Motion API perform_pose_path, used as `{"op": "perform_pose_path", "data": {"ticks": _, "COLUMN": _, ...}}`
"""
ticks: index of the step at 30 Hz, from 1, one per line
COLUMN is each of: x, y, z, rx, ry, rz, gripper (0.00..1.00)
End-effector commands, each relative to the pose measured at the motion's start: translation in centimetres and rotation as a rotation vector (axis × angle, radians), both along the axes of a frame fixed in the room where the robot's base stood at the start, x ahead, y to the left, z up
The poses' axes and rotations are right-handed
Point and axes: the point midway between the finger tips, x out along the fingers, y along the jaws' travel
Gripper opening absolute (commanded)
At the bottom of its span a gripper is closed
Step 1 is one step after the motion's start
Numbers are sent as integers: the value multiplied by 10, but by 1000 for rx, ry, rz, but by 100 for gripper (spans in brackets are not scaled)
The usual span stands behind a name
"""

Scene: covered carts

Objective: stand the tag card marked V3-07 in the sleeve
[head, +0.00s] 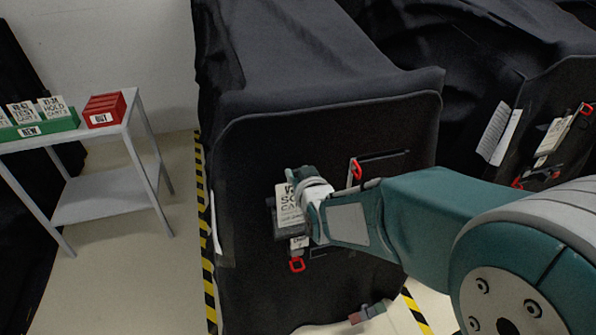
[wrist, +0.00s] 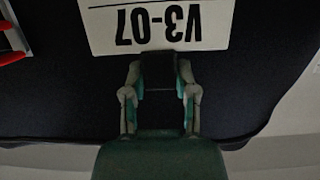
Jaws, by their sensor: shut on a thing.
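The tag card marked V3-07 (wrist: 160,30) is upside down in the wrist view, with its near edge at my fingertips. In the head view the white card (head: 286,205) is upright against the black cart panel, partly hidden by my fingers. My gripper (head: 302,180) is shut on the card's upper part; its fingertips (wrist: 158,72) flank a dark piece at the card's edge in the wrist view. A dark holder (head: 282,231), apparently the sleeve, shows behind and below the card. I cannot tell how far the card sits inside it.
A smaller white tag (head: 298,243) and a red clip (head: 297,265) hang below. Another red clip (head: 356,169) is right of my gripper. At left, a grey table (head: 95,140) bears a green NEW tray (head: 60,125) with cards and a red OUT box (head: 104,108).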

Motion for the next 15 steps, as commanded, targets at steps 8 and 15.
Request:
{"op": "perform_pose_path", "data": {"ticks": 8, "x": 0, "y": 0, "z": -7, "rx": 0, "ry": 0, "rz": 0, "gripper": 1}}
{"op": "perform_pose_path", "data": {"ticks": 15, "x": 0, "y": 0, "z": -13, "rx": 0, "ry": 0, "rz": 0, "gripper": 1}}
